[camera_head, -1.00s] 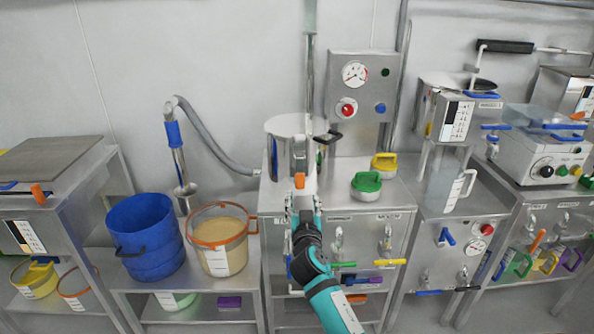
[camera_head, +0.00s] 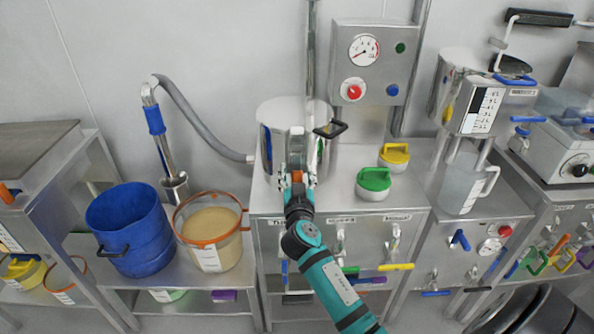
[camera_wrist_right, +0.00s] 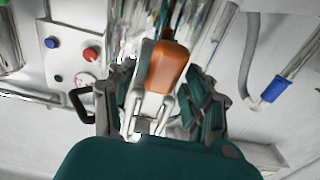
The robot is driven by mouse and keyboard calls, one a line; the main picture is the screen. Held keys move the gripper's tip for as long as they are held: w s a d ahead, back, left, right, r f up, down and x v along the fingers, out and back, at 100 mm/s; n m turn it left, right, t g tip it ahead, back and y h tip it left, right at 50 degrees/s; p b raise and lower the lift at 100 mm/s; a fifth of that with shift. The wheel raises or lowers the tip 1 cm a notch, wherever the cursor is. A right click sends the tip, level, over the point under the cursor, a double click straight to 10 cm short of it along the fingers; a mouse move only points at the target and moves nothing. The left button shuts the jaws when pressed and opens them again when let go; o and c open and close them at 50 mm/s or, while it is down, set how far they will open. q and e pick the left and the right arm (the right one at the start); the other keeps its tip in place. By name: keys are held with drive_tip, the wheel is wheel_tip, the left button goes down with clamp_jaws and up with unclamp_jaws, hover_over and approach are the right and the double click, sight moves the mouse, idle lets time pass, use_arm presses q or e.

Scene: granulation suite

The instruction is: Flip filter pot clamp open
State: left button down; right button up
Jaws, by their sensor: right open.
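The steel filter pot (camera_head: 268,112) stands on the steel bench against the wall, with a black handle (camera_head: 330,130) at its upper right. An orange-tipped clamp lever (camera_head: 297,177) is at the pot's front; it fills the middle of the right wrist view (camera_wrist_right: 168,68). My right gripper (camera_head: 297,174) is open in front of the pot, with its fingers (camera_wrist_right: 160,90) on either side of the orange tip. I cannot tell whether they touch it. The gripper and arm hide part of the pot's lower front. My left gripper is not in view.
Green (camera_head: 374,183) and yellow (camera_head: 394,155) lidded pieces stand right of the pot. A gauge panel (camera_head: 368,75) is behind. A blue bucket (camera_head: 128,225) and an orange-rimmed tub (camera_head: 210,250) are at left. A grey hose (camera_head: 205,122) curves to the pot's left side.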

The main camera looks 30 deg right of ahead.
drive_tip(key=shift+s, duration=0.1)
drive_tip(key=shift+c, duration=0.4)
drive_tip(key=c, duration=0.9)
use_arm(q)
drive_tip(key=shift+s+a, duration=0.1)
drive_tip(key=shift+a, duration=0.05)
use_arm(e)
clamp_jaws()
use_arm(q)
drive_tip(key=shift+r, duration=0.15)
use_arm(e)
drive_tip(key=shift+r, duration=0.1)
